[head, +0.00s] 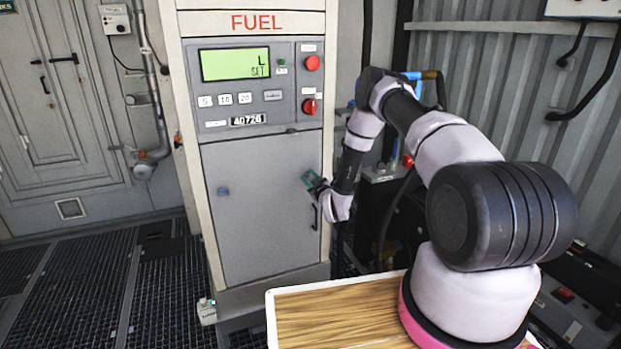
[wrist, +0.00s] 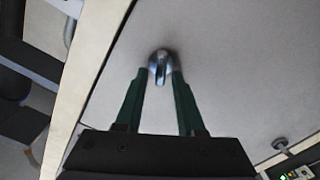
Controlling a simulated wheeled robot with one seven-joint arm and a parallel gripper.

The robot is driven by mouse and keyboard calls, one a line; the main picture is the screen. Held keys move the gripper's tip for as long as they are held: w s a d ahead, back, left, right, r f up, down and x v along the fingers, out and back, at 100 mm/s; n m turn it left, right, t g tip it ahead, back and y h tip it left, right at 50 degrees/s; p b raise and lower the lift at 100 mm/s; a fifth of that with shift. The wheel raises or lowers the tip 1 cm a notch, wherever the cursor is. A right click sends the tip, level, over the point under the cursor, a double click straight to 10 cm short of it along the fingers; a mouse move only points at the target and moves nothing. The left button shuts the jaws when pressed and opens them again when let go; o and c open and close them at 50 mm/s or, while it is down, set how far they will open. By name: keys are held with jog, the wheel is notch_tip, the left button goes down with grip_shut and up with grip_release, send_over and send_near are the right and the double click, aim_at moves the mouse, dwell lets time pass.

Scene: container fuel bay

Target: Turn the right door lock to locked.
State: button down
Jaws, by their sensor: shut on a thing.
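The right door lock (wrist: 160,66) is a small silver round knob with a raised ridge on the grey pump door (head: 262,240). In the wrist view its ridge points along my fingers, between the two green fingertips. My gripper (head: 309,180) is shut on this lock at the right edge of the door, and it covers the lock in the head view. The left door lock (head: 223,191) is a small blue-grey knob on the same door; it also shows in the wrist view (wrist: 281,144). I cannot tell from the ridge whether the right lock is locked.
The fuel panel with its green display (head: 235,64) and red knobs (head: 309,106) is above the door. A wood-topped surface (head: 335,315) is in front at the right. Grated floor (head: 165,290) is clear at left.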

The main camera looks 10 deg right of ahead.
jog(key=n, duration=0.6)
jog(key=shift+a+f+n, duration=0.2)
jog(key=shift+n, duration=0.1)
jog(key=n, duration=0.3)
jog(key=shift+f, duration=0.15)
jog(key=shift+f+n, duration=0.1)
jog(key=shift+n, duration=1.1)
jog(key=shift+d, duration=0.1)
jog(key=c, duration=0.9)
grip_release()
